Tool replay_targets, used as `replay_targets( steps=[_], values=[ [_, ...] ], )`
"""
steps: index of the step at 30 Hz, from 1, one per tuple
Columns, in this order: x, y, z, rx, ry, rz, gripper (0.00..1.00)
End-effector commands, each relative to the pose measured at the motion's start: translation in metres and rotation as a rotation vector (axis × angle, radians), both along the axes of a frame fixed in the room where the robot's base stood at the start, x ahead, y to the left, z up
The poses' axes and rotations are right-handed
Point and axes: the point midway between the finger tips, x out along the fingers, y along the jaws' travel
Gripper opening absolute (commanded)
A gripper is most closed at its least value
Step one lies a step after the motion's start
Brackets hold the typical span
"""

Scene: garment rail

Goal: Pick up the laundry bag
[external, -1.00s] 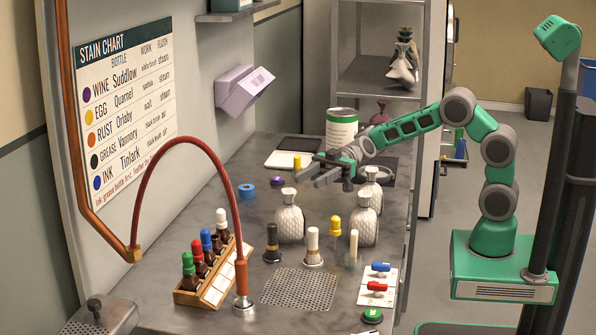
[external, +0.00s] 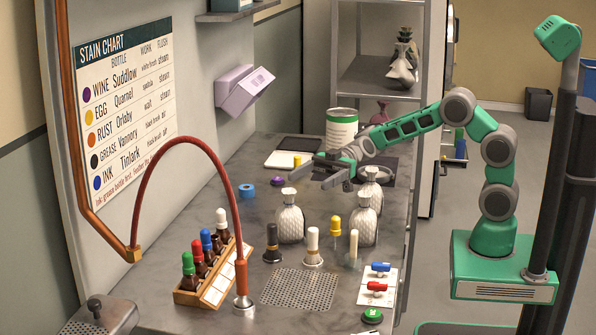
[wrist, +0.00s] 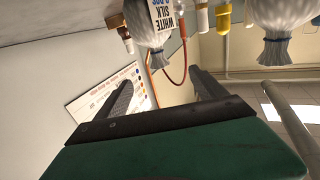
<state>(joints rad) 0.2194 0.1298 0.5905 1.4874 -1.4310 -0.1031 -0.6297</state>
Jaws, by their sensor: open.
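Several pale, tied bags stand upright on the counter. One quilted bag (external: 290,223) is left of centre. A bag with a "WHITE SILK" label (wrist: 152,28) and another bag (wrist: 278,35) show along the top edge.
A rack of capped bottles (external: 205,265), a red hose (external: 190,145), a metal grate (external: 300,289) and a switch panel (external: 377,287) occupy the front. Loose bottles (external: 313,247) stand before the bags. A large green-and-white tin (external: 341,130) is behind my gripper.

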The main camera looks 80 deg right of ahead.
Motion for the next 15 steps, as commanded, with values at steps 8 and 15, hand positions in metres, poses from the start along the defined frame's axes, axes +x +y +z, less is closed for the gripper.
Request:
replay_targets(
  steps=[8, 15],
  values=[
    [0.0, 0.0, 0.0, 0.0, 0.0, 0.0, 0.93],
    [0.0, 0.0, 0.039, -0.002, -0.011, 0.001, 0.93]
  ],
)
